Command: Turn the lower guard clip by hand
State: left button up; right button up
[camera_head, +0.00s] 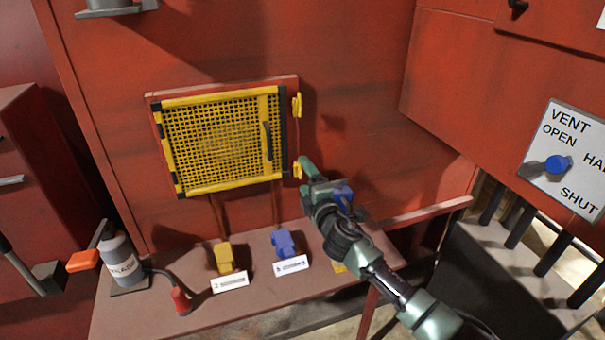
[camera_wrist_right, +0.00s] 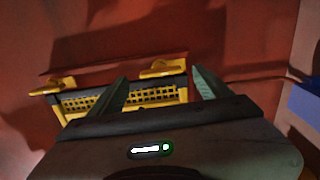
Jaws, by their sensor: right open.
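The guard (camera_head: 222,142) is a yellow mesh panel with a dark handle on the red wall in the head view. Its lower guard clip (camera_head: 298,169) is a small yellow piece at the right edge, near the bottom. An upper clip (camera_head: 297,104) sits above it. My right gripper (camera_head: 318,174) is open, just right of and below the lower clip. In the right wrist view the lower clip (camera_wrist_right: 163,69) appears between the two green fingers, beyond their tips and not gripped. The upper clip (camera_wrist_right: 55,86) lies further left there. My left gripper is not in view.
A shelf (camera_head: 180,263) below holds a yellow piece (camera_head: 226,258), a blue piece (camera_head: 284,244) and a grey bottle (camera_head: 121,262). A vent panel (camera_head: 575,150) with a blue knob (camera_head: 557,164) is at the right. Bare wall lies right of the guard.

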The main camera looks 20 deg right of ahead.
jog(key=shift+s, duration=2.35)
